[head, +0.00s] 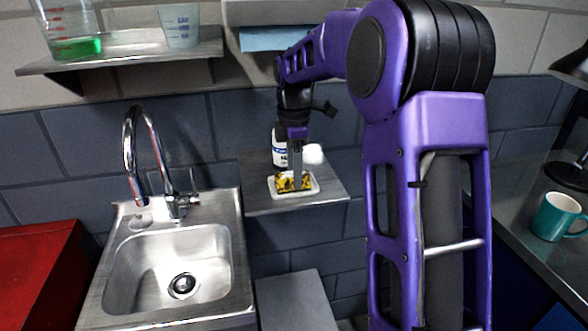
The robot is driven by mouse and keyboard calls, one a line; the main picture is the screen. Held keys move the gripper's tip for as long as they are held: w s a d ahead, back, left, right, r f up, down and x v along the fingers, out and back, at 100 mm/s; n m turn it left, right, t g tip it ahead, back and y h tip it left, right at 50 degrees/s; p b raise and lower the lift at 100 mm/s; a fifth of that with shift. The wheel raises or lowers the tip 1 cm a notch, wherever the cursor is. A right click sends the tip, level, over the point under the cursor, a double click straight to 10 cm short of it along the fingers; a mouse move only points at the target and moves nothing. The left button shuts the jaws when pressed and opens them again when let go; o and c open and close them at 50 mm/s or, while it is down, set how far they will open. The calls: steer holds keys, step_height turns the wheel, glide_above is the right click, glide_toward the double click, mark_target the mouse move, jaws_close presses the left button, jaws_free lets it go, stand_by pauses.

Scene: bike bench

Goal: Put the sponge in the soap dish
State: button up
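The sponge (285,184), yellow with dark patches, shows within the outline of the white soap dish (310,190) on the small metal shelf right of the sink. From this view I cannot tell whether it rests on the dish or is held just over it. My gripper (296,178) points straight down from above, with its fingers reaching the sponge and covering part of it. The fingers are small and seen edge-on, so I cannot tell whether they are shut on the sponge.
A white bottle (279,148) stands behind my gripper on the shelf (265,207). A white round thing (313,154) is just right of the fingers. The steel sink (135,275) and faucet (135,150) are at left. A teal mug (556,216) stands on the right counter.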

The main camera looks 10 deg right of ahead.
step_height(320, 180, up, 8)
steer(key=shift+f+p, duration=0.1)
steer(key=shift+p, duration=0.55)
